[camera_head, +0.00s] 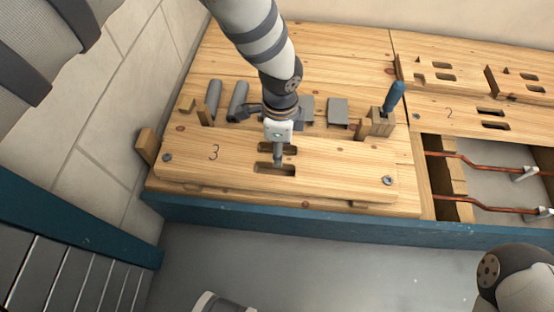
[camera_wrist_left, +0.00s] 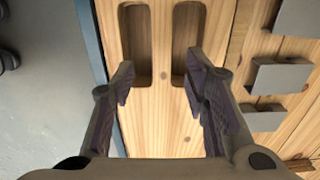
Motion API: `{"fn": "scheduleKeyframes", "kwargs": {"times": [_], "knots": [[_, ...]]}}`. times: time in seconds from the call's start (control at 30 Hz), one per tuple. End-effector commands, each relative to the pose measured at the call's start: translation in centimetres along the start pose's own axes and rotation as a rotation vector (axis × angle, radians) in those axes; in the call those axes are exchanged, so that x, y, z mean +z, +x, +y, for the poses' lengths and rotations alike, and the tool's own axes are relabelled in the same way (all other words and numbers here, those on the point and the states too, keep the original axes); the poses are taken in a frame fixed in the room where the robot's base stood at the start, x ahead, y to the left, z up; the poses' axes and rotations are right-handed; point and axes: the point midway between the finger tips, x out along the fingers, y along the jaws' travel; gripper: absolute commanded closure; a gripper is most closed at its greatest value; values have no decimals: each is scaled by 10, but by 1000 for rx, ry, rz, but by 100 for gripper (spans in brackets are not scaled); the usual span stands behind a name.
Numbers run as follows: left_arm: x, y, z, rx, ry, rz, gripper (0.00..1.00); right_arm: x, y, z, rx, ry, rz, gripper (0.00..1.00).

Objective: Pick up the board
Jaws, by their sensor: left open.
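The board (camera_head: 220,170) is a long wooden plank marked 3, lying on the wooden bench near its front edge. It has a bolt at each end and two dark slots near its middle. My left gripper (camera_head: 280,162) is over these slots, pointing down. In the left wrist view the board (camera_wrist_left: 160,110) shows two rounded slots with a wooden bar between them. My left gripper (camera_wrist_left: 164,85) is open, with its fingertips at the ends of the two slots, one on each side of the bar. Whether the fingertips enter the slots is unclear.
Grey cylinders (camera_head: 238,100), grey plates (camera_head: 338,112) and a blue-handled tool (camera_head: 393,97) in a wooden block stand behind the board. A wooden block (camera_head: 147,145) is at its left end. Copper pipes (camera_head: 475,204) run through an opening at right.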

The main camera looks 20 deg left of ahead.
Motion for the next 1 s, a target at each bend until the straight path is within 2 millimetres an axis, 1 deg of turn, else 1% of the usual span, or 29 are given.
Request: {"fn": "scheduleKeyframes", "kwargs": {"times": [0.03, 0.13, 0.2, 0.23, 0.43, 0.47, 0.5, 0.57, 0.6, 0.63, 1.0], "knots": [[3, 10, 0, 2, -1, -1, 58, -2, 4, 0, 1, 0, -9, 60], [10, 30, -1, 4, -1, -3, 58, -4, 11, 1, 2, -2, -28, 60], [9, 44, -1, 4, 1, -2, 58, -5, 15, 1, 2, -4, -39, 60], [9, 46, -1, 3, 1, -2, 58, -5, 16, 1, 3, -4, -42, 60], [9, 44, -2, -2, 0, 0, 58, -4, 15, 1, 3, -4, -42, 60], [9, 44, -2, -2, 0, 0, 65, -4, 15, 1, 3, -4, -41, 60], [9, 44, -2, -2, 0, 0, 74, -4, 15, 1, 3, -4, -41, 60], [9, 44, -2, -2, 0, 0, 88, -4, 15, 1, 3, -4, -41, 60], [9, 44, -2, -2, 0, 0, 97, -4, 15, 1, 3, -4, -41, 60], [9, 44, -2, -2, 0, 0, 100, -4, 15, 1, 3, -4, -41, 60], [8, 43, -3, -3, -1, 1, 100, -4, 14, 1, 3, -4, -40, 60]]}}
